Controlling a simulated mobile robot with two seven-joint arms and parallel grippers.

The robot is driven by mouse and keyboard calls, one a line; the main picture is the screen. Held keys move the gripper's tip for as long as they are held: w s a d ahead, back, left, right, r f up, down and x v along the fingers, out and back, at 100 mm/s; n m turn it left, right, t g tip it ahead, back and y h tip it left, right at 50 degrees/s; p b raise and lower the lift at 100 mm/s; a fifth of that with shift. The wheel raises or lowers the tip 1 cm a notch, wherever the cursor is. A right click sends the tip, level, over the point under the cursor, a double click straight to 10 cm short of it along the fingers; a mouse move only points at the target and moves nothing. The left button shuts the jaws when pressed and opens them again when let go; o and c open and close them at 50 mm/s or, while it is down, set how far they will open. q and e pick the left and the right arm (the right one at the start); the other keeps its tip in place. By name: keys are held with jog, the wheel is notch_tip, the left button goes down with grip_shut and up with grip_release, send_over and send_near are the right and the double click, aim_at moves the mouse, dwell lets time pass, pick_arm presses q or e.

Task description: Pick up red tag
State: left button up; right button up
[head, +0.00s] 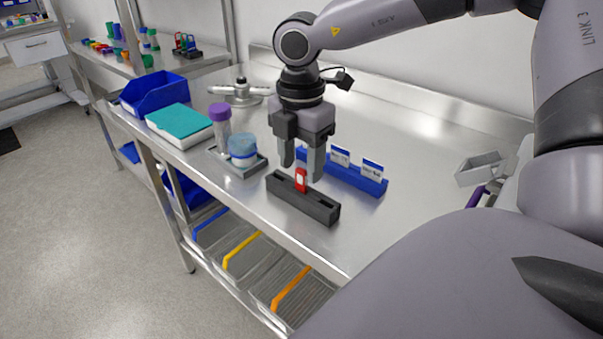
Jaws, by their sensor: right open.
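A small red tag (301,180) with a white mark stands upright in a dark slotted block (320,210) on the metal table. My right gripper (301,169) points down just above the block, fingers apart, with the red tag's upper part near the fingertips. I cannot tell whether the tag is between the fingers or just in front of them. A blue slotted rack (368,184) with white-and-blue cards (372,169) stands behind, partly hidden by the gripper. My left gripper is not in view.
On the table (420,150) to the left are a grey tray with a blue-lidded jar (242,150), a purple-capped tube (220,125), a teal-topped box (179,122) and a blue bin (155,92). A grey holder (480,168) is at the right. The table behind the blue rack is clear.

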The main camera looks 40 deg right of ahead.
aim_at(301, 186)
jog(key=shift+f, duration=1.15)
grip_shut()
jog(key=shift+r, duration=0.1)
